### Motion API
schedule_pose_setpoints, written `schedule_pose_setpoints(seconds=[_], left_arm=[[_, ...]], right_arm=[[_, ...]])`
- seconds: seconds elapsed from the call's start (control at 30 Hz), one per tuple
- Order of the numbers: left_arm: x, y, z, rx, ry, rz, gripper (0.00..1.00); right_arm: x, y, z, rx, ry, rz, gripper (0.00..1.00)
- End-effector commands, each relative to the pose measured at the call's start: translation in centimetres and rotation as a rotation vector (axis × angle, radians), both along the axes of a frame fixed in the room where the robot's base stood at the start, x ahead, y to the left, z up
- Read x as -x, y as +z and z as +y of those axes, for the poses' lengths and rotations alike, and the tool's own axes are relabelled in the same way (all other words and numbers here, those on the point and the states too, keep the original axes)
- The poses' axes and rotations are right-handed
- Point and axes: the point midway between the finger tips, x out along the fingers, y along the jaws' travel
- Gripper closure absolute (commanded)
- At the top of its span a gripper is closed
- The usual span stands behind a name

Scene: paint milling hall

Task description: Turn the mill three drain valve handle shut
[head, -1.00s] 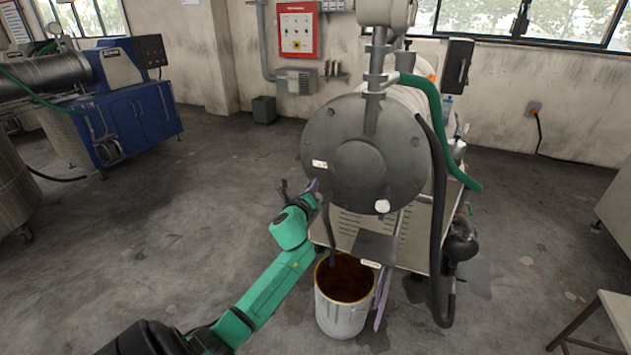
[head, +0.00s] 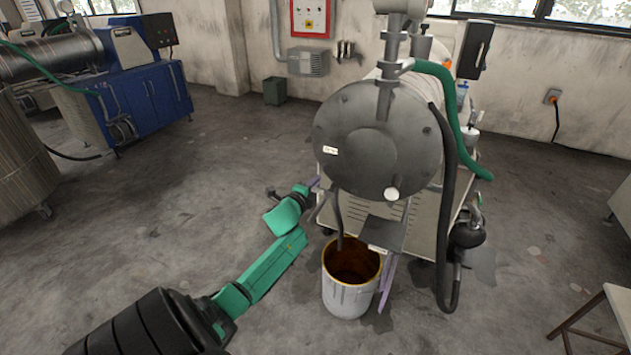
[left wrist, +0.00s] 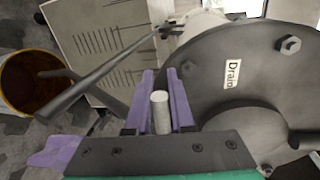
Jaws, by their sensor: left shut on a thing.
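The mill's round grey end plate (head: 370,125) stands centre right in the head view. In the left wrist view it fills the right side and bears a "Drain" label (left wrist: 232,73). My left gripper (head: 312,186) is at the plate's lower left edge. In the left wrist view its purple fingers (left wrist: 161,90) stand either side of a pale, round grip (left wrist: 160,112) and are shut on it. It seems to be the drain valve handle; the valve itself is hidden. My right gripper is not in view.
An open bucket (head: 348,298) with dark brown contents stands below the plate, under a thin dark pipe (head: 339,215). A purple strip (head: 387,282) hangs beside it. Dark and green hoses run down the mill's right side.

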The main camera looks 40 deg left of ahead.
Motion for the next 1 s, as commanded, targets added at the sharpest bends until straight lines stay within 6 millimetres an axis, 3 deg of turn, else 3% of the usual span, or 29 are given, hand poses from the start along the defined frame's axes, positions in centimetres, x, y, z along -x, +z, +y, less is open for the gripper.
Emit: schedule_pose_setpoints(seconds=[0.7, 0.73, 0.77, 1.0], left_arm=[[0.03, -0.85, -0.11, 0.086, 0.0, -0.025, 1.0], [0.03, -0.85, -0.11, 0.086, 0.0, -0.025, 0.76], [0.03, -0.85, -0.11, 0.086, 0.0, -0.025, 0.67], [0.0, -0.69, -0.08, 0.084, -0.001, -0.026, 0.67]], right_arm=[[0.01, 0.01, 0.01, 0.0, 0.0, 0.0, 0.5], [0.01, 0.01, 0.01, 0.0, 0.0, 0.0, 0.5], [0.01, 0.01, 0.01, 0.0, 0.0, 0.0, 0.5], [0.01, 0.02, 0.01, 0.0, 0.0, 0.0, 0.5]])
